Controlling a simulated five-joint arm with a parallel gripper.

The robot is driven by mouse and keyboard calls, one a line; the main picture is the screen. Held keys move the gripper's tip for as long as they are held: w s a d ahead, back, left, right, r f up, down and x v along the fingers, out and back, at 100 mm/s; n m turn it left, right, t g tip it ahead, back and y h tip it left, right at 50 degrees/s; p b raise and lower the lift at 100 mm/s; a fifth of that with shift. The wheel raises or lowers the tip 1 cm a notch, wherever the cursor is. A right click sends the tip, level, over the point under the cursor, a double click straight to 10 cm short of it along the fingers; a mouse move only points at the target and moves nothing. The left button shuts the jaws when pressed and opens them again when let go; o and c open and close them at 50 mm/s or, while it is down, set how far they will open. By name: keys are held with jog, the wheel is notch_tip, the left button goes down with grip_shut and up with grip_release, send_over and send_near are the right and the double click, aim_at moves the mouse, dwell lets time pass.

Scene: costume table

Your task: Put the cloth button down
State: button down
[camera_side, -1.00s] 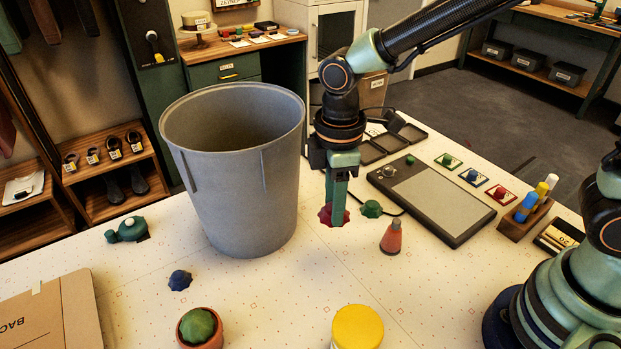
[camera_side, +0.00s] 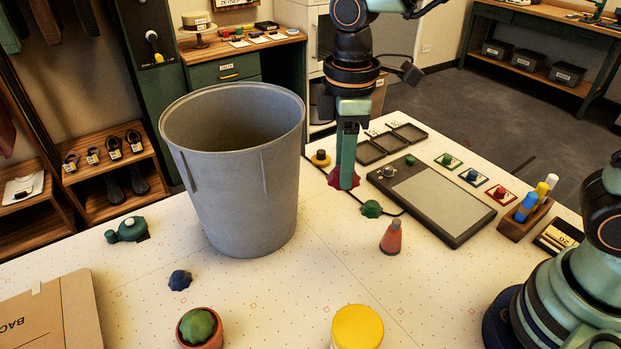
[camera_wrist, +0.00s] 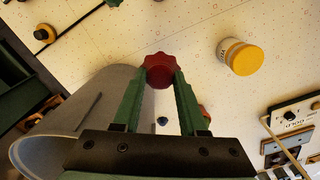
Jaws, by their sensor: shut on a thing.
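My gripper (camera_side: 346,172) is shut on a dark red scalloped button (camera_side: 343,182), which I take to be the cloth button. In the wrist view my gripper (camera_wrist: 160,78) holds the red button (camera_wrist: 159,66) between its two green fingertips. The button is right of the grey bin and left of the grey-topped panel. I cannot tell its exact height over the table. A green scalloped piece (camera_side: 371,209) lies nearer the camera, apart from it.
The tall grey bin (camera_side: 240,190) stands close on the left. The flat panel (camera_side: 432,198), black trays (camera_side: 391,140) and a yellow-and-black knob (camera_side: 320,158) lie around the button. A red cone (camera_side: 392,238) and yellow-lidded jar (camera_side: 357,327) stand nearer. Bare table lies between bin and cone.

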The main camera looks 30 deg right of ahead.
jog(key=w+d+m, duration=0.1)
jog(key=d+m, duration=1)
jog(key=d, duration=0.4)
jog(key=w+a+r+n, duration=0.6)
jog(key=w+a+r, duration=0.3)
jog(key=w+r, duration=0.25)
jog(key=w+a+f+n, duration=0.1)
jog(key=a+f+n, duration=0.4)
jog(key=a+n, duration=0.25)
jog(key=w+a+f+n, duration=0.1)
jog(key=a+f+n, duration=0.5)
jog(key=a, duration=0.2)
notch_tip(320, 180, down, 15)
jog(key=shift+a+r, duration=0.1)
jog(key=shift+r, duration=0.1)
jog(key=shift+f, duration=2.55)
jog(key=shift+f, duration=0.15)
